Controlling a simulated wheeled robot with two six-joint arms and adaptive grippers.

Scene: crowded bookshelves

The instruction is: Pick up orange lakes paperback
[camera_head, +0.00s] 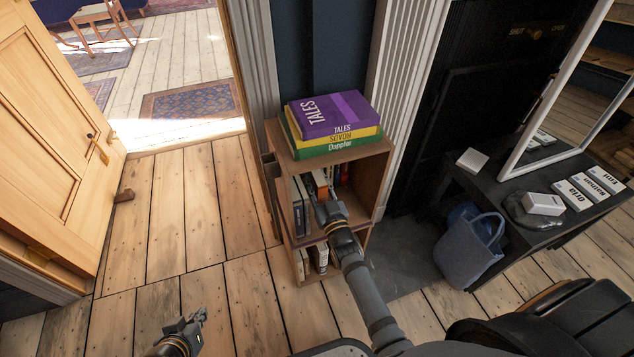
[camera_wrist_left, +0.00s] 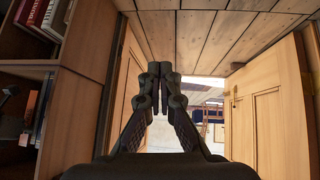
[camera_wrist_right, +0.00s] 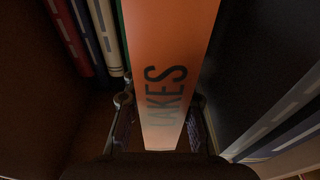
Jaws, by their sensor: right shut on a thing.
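The orange lakes paperback (camera_wrist_right: 172,60) fills the middle of the right wrist view, its spine lettered "AKES" where visible. My right gripper (camera_head: 324,198) reaches into the bookcase's upper compartment and is shut on the paperback. Its fingers (camera_wrist_right: 158,122) lie on either side of the spine. The book's far end is hidden. My left gripper (camera_head: 198,318) is low over the floor, away from the bookcase. Its fingertips are together and empty in the left wrist view (camera_wrist_left: 159,70).
The wooden bookcase (camera_head: 374,172) holds other books beside the paperback, with close side walls. A purple book (camera_head: 335,113) tops a stack on it. A dark table (camera_head: 480,188) and a blue bag (camera_head: 470,250) stand right. Floor at left is clear.

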